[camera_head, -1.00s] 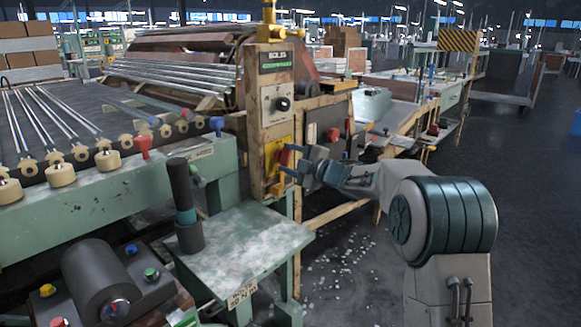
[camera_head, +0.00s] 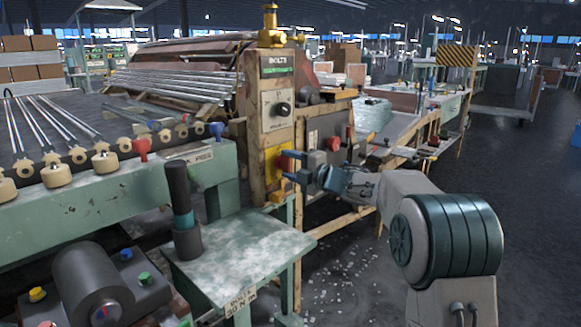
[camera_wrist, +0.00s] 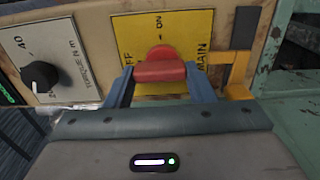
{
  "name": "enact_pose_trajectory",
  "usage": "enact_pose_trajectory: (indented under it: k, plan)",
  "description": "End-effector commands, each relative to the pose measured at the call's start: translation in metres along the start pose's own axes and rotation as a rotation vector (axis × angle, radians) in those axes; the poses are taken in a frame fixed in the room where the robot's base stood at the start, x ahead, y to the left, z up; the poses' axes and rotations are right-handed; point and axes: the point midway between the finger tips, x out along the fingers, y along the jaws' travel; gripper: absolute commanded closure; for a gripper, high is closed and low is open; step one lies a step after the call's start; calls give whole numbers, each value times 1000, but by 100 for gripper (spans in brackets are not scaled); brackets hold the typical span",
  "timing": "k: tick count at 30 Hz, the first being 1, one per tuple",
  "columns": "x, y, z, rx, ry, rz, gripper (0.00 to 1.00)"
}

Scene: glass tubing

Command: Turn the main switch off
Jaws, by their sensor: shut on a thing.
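The main switch has a red handle (camera_wrist: 160,71) on a yellow plate (camera_wrist: 190,28) marked ON, OFF and MAIN. In the wrist view the handle sits between my gripper's (camera_wrist: 163,78) two blue fingers, one on each side, and they are shut on it. The plate appears turned sideways there, and part of its lettering is hidden by the handle and fingers. In the head view my gripper (camera_head: 287,166) reaches from the right to the yellow plate (camera_head: 272,160) low on the worn post; the handle is mostly hidden there.
A black torque dial (camera_wrist: 40,76) is beside the switch plate; it also shows above it in the head view (camera_head: 283,109). A green side table (camera_head: 240,243) with a dark cylinder (camera_head: 183,210) stands in front.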

Motion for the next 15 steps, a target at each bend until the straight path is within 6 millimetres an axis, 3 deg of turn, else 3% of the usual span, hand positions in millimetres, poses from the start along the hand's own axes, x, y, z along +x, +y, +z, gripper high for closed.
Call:
enact_pose_trajectory:
  k: [5,6,7,15]
  plan:
    - [0,0,-1,-3,2,-1,74]
    - [0,0,-1,-3,2,-1,40]
    - [0,0,-1,-3,2,-1,31]
    - [0,0,0,-1,0,-1,29]
